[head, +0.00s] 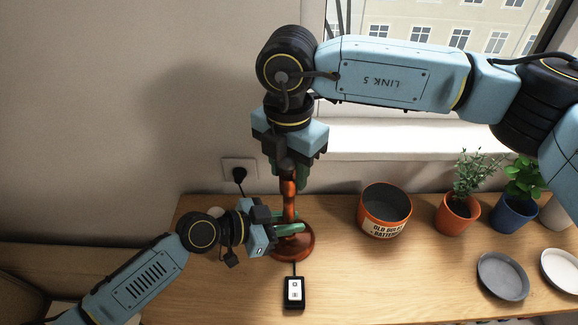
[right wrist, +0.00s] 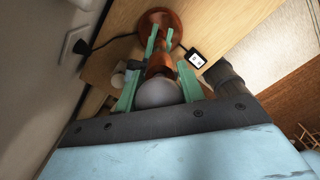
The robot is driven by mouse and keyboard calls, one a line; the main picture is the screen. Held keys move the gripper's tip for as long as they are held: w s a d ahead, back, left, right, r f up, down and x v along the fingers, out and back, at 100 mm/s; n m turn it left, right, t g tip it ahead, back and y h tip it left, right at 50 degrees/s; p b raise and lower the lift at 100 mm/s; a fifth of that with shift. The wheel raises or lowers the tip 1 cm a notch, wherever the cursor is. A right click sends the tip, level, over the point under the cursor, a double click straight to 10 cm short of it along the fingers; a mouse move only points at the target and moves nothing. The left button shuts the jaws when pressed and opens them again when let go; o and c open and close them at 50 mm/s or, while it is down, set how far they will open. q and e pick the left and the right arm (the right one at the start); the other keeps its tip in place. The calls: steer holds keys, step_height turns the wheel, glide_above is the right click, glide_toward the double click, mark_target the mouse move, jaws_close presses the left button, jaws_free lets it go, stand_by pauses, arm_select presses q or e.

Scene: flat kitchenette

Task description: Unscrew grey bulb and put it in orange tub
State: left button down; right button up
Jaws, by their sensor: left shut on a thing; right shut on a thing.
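The orange-brown lamp (head: 289,206) stands upright on the wooden table, its round base (head: 306,251) below; the base also shows in the right wrist view (right wrist: 177,34). The grey bulb (right wrist: 157,94) sits at the top of the lamp. My right gripper (head: 288,180) points down from above, its green fingers shut on the bulb, which they mostly hide in the head view. My left gripper (head: 289,225) comes in from the left and is shut on the lamp's stem just above the base. The orange tub (head: 384,223), labelled for old bulbs and batteries, stands to the right, open-topped.
A black switch box (head: 294,292) lies in front of the lamp. A plug is in the wall socket (head: 239,172) behind. A pale round object (head: 215,212) is partly hidden behind my left arm. Potted plants (head: 458,212) and a grey plate (head: 503,277) are right of the tub.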

arm_select(q)
steer(key=shift+f, duration=0.1)
arm_select(e)
steer(key=n, duration=1.8)
steer(key=shift+n, duration=0.3)
steer(key=n, duration=0.3)
steer(key=shift+n, duration=0.4)
steer(key=n, duration=0.3)
steer(key=shift+n, duration=0.3)
steer(key=n, duration=1.6)
steer(key=shift+d+n, duration=0.1)
steer(key=shift+n, duration=0.2)
steer(key=n, duration=0.6)
steer(key=shift+w+r, duration=0.1)
steer(key=shift+r, duration=0.15)
steer(key=shift+r, duration=0.95)
